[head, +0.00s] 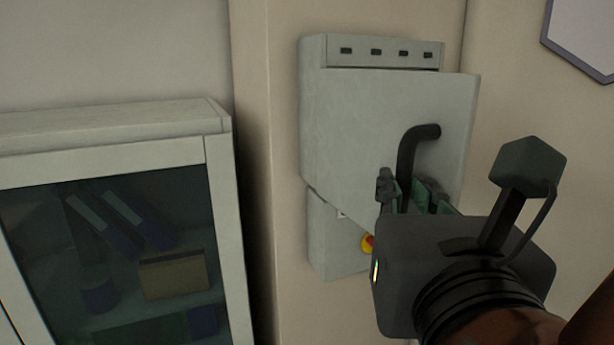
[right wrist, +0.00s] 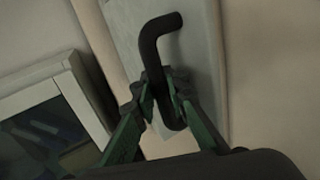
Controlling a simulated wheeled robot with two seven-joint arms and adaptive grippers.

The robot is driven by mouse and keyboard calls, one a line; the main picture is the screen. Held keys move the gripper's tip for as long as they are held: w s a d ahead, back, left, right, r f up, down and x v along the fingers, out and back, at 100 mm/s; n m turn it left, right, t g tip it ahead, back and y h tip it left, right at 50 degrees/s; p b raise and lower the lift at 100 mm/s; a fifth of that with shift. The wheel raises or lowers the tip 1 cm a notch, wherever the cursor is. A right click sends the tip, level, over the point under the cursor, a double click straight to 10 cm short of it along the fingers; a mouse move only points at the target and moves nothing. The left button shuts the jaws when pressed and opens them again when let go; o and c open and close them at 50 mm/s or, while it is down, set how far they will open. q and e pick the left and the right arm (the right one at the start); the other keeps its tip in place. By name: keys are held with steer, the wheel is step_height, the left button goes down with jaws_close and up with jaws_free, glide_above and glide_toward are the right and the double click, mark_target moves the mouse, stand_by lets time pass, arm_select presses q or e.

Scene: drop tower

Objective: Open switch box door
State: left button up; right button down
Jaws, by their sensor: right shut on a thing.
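The grey switch box (head: 316,115) is fixed to the wall in the middle of the head view. Its door (head: 360,130) stands slightly swung out from the box, with its right edge away from the body. A black bent handle (head: 405,153) is on the door. My right gripper (head: 412,190) is at the lower part of the handle and shut on it. In the right wrist view the green fingers (right wrist: 163,88) sit on either side of the handle (right wrist: 150,50), in front of the door (right wrist: 200,50). My left gripper is in neither view.
A cabinet (head: 218,150) with a dark glass front, binders and a box inside stands at the left. A lower box section (head: 330,240) with a red and yellow button (head: 367,243) is below the door, partly hidden by my gripper. A framed panel (head: 585,35) hangs at upper right.

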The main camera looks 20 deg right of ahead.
steer(key=shift+s+a, duration=0.1)
steer(key=c, duration=2.4)
jaws_free()
steer(key=o, duration=0.4)
steer(key=shift+s, duration=0.25)
steer(key=shift+o, duration=0.2)
steer(key=shift+w, duration=0.1)
steer(key=shift+w, duration=0.1)
steer(key=v, duration=0.7)
steer(key=shift+s, duration=0.2)
steer(key=shift+a, duration=0.1)
